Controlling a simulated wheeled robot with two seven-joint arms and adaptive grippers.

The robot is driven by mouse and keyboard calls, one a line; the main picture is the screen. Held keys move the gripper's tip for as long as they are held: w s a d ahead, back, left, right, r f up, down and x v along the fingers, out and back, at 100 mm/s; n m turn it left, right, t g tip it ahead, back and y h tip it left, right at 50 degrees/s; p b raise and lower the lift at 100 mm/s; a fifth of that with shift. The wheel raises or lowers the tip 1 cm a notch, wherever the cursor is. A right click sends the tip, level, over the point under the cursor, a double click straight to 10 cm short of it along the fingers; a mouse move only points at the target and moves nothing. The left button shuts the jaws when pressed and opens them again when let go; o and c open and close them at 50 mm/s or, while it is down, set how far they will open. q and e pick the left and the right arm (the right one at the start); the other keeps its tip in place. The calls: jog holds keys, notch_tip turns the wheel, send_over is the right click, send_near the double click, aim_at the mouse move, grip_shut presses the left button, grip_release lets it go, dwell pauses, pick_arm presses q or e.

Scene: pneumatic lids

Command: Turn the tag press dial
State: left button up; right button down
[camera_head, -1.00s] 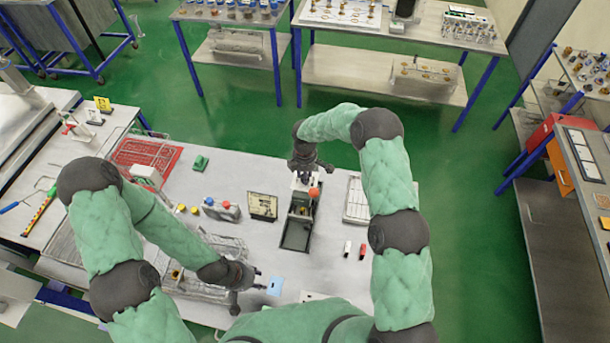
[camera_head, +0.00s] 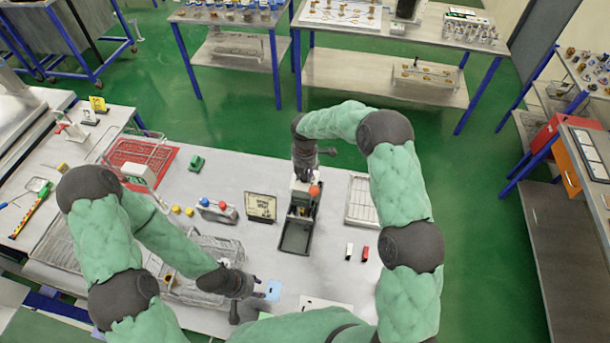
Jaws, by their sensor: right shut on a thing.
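The tag press (camera_head: 297,232) is a narrow dark grey device with a red ball knob (camera_head: 314,191), standing on the near workbench. My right gripper (camera_head: 303,178) points down over the press's back end, just left of the red knob. It is shut on a part there, apparently the dial, which the fingers mostly hide. My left gripper (camera_head: 258,289) is low over the front of the bench, left of the press. A light blue tag (camera_head: 272,291) is at its fingertips. I cannot tell whether the fingers touch it or how far apart they are.
A dark-framed sign (camera_head: 261,207) stands left of the press. A white tray (camera_head: 361,202) lies to its right, with a white block (camera_head: 349,250) and a red block (camera_head: 365,253) in front. A wire rack (camera_head: 215,255) is beside my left arm. A red tray (camera_head: 140,160) lies far left.

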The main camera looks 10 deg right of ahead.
aim_at(303, 176)
jog(key=shift+s+a+f+n, duration=0.1)
jog(key=shift+s+f+n, duration=0.1)
jog(key=shift+n, duration=0.2)
jog(key=c, duration=0.9)
grip_release()
jog(key=shift+r, duration=0.1)
jog(key=shift+a, duration=0.1)
jog(key=shift+w+r, duration=0.1)
jog(key=shift+r, duration=0.05)
jog(key=shift+r, duration=0.35)
notch_tip(303, 176, up, 11)
